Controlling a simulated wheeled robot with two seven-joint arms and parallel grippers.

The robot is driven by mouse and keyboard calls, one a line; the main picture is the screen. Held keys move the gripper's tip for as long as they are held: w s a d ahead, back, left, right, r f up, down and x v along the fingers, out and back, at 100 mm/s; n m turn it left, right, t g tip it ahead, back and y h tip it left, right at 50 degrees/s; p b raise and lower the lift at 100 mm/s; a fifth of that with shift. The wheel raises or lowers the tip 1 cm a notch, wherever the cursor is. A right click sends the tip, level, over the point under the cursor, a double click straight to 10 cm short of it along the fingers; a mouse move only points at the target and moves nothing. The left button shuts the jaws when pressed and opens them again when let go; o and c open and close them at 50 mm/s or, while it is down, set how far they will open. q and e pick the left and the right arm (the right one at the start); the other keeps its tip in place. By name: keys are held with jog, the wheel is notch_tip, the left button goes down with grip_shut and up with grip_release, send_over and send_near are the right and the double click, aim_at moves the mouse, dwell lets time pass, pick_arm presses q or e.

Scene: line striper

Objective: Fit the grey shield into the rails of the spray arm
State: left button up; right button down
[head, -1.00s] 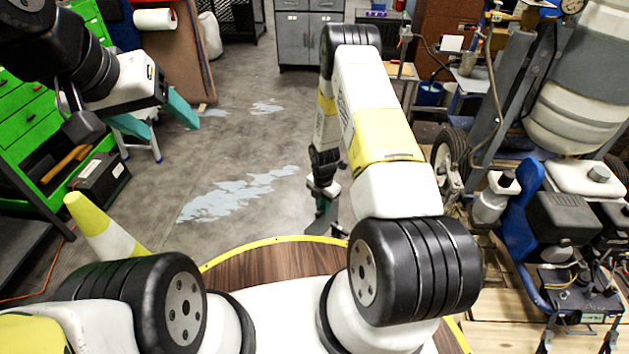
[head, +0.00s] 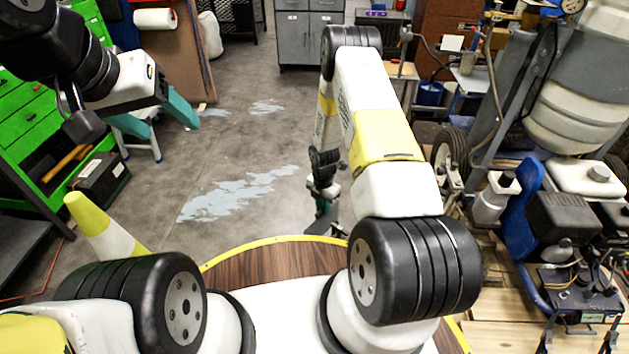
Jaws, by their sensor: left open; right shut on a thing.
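My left gripper (head: 168,127) is at the upper left, open and empty, its teal fingers spread over the floor. My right gripper (head: 325,208) is near the picture's middle, beyond the wooden round edge, low and partly hidden by my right arm. It is shut on a small dark grey piece (head: 320,226), which fits the grey shield; its outline is too small to read clearly. The line striper (head: 570,215) stands at the right, with a white tank and a blue part. I cannot make out its spray arm or rails; my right arm covers part of that side.
A yellow and white cone (head: 100,228) stands at the left, close to my body. A green tool cabinet (head: 30,125) is on the far left. A black wheel (head: 450,150) is right of my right arm. The floor between my arms is open, with pale paint patches (head: 235,195).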

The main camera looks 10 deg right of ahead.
aim_at(322, 221)
jog(key=shift+f, duration=4.3)
dwell(1.2)
jog(key=c, duration=1.3)
grip_release()
jog(key=shift+o, duration=1.4)
jog(key=shift+r, duration=3.5)
